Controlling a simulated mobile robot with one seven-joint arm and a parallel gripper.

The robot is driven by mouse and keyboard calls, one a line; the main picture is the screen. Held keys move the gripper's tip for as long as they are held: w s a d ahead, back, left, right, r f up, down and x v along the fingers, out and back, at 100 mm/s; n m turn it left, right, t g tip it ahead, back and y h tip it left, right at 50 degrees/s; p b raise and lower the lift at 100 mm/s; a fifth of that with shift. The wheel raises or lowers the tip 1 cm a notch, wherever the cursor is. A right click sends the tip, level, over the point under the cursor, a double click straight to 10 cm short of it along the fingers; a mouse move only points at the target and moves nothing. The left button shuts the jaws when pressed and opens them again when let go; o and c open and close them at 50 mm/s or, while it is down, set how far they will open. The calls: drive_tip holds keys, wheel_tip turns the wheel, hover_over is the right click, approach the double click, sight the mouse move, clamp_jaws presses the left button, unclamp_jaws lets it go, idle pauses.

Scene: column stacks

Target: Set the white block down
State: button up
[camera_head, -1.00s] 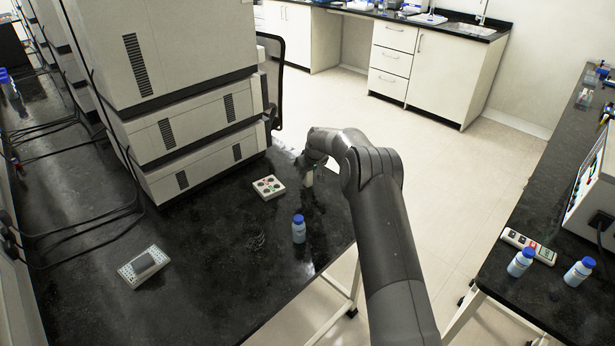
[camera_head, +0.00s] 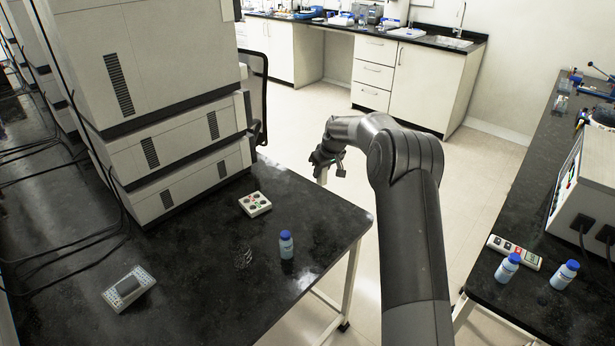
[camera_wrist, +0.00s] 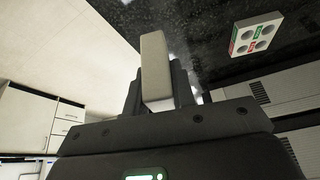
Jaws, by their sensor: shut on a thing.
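The white block (camera_wrist: 155,66) is a pale, upright bar held between my gripper's dark fingers in the wrist view. In the head view the block (camera_head: 322,175) shows as a small pale piece under my gripper (camera_head: 326,162), partly hidden by it. My gripper is shut on the block. In the head view both appear just past the far right edge of the black table (camera_head: 325,215), against the floor. In the wrist view the block overlaps the line between table and floor. Its exact height is hard to tell.
Stacked white instruments (camera_head: 170,130) stand on the left. A second bench (camera_head: 520,205) is at right, with floor between.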

drive_tip(key=s+d+n+g+y, duration=0.15)
drive_tip(key=s+d+n, duration=0.35)
drive_tip(key=s, duration=0.5)
drive_tip(key=s+d+n+g+y, duration=0.1)
drive_tip(key=s+d+n+g, duration=0.2)
drive_tip(key=s+n, duration=0.5)
drive_tip(key=shift+m+t, duration=0.25)
drive_tip(key=shift+m, duration=0.45)
drive_tip(key=w+a+f, duration=0.1)
drive_tip(key=a+f, duration=0.1)
drive_tip(key=a, duration=0.1)
drive_tip(key=w+a+f, duration=0.1)
drive_tip(key=a+f, duration=0.1)
drive_tip(key=a, duration=0.2)
drive_tip(key=w+a+f, duration=0.1)
drive_tip(key=a+f, duration=0.1)
drive_tip(key=a, duration=0.1)
drive_tip(key=shift+a, duration=0.4)
drive_tip(key=shift+f, duration=2)
drive_tip(key=shift+h, duration=0.25)
drive_tip(key=shift+f, duration=0.2)
drive_tip(key=o, duration=1)
drive_tip(key=shift+c, duration=0.2)
